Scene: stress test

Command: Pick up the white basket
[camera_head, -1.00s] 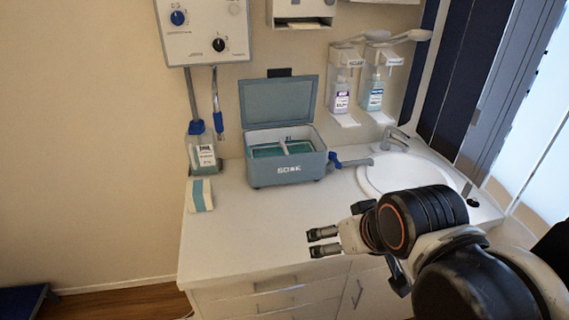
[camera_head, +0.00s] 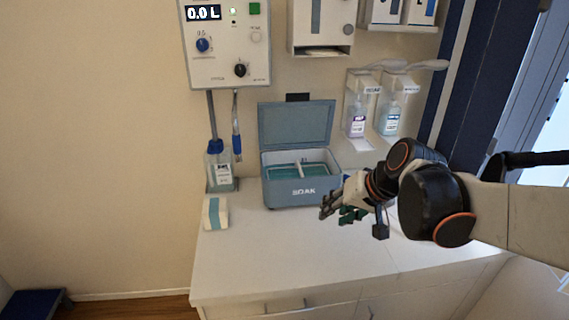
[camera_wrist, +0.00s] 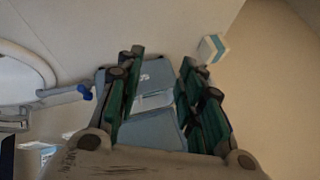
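A grey-blue box marked SOAK (camera_head: 303,195) stands on the counter with its lid (camera_head: 296,125) raised. Inside it is a pale insert with a white divider (camera_head: 301,170) and teal areas; I cannot tell whether this is the white basket. No other white basket is visible. My gripper (camera_head: 336,212) is at the box's front right corner in the head view. In the wrist view my gripper (camera_wrist: 162,60) has its green-padded fingers apart. The box front (camera_wrist: 138,76), pale interior (camera_wrist: 153,100) and lid (camera_wrist: 152,132) show between them, with nothing held.
A white and blue packet (camera_head: 215,212) lies left of the box, and a bottle (camera_head: 221,168) stands behind it. Dispensers (camera_head: 391,110) hang at the back right. The counter front (camera_head: 270,258) is clear.

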